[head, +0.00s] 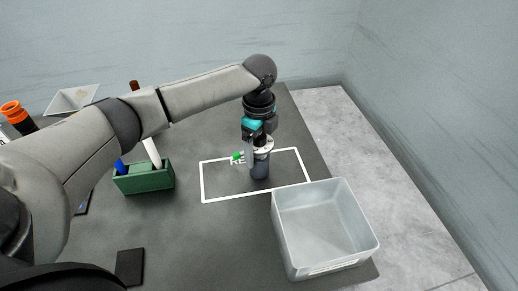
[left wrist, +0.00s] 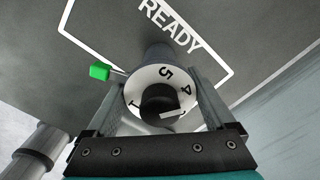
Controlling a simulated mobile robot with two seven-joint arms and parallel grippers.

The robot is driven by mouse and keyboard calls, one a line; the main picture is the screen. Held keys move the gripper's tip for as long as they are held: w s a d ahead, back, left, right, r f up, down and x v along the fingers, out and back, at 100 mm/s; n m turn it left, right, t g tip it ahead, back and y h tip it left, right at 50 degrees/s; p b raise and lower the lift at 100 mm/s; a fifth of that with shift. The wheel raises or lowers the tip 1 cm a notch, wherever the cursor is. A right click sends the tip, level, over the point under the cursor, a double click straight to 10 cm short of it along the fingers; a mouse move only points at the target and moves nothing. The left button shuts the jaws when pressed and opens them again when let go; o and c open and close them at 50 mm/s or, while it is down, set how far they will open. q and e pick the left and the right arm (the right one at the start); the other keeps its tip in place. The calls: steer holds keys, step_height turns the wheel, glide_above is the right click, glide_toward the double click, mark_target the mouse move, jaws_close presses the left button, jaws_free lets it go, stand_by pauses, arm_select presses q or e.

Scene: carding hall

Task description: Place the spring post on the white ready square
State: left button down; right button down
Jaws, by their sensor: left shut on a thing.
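The spring post (head: 260,168) is a dark grey cylinder with a white numbered dial on top and a small green tab at its side. In the left wrist view, the dial (left wrist: 177,76) and the green tab (left wrist: 99,71) are close. My left gripper (head: 256,147) points down and is shut on the post just under the dial, one finger on each side. The post is upright over the white outlined ready square (head: 203,181), beside the word READY. I cannot tell whether its base touches the table. My right gripper is not in view.
A clear open bin (head: 325,262) stands at the square's front right corner. A green holder (head: 143,182) with a blue and a white item stands left. A dark block (head: 130,267) lies in front. A white tray (head: 72,100) and an orange-topped container (head: 12,111) are far left.

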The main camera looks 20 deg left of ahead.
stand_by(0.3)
arm_select(q)
jaws_free()
steer(key=shift+r, duration=0.1)
step_height(320, 180, up, 12)
steer(key=shift+p, duration=1.05)
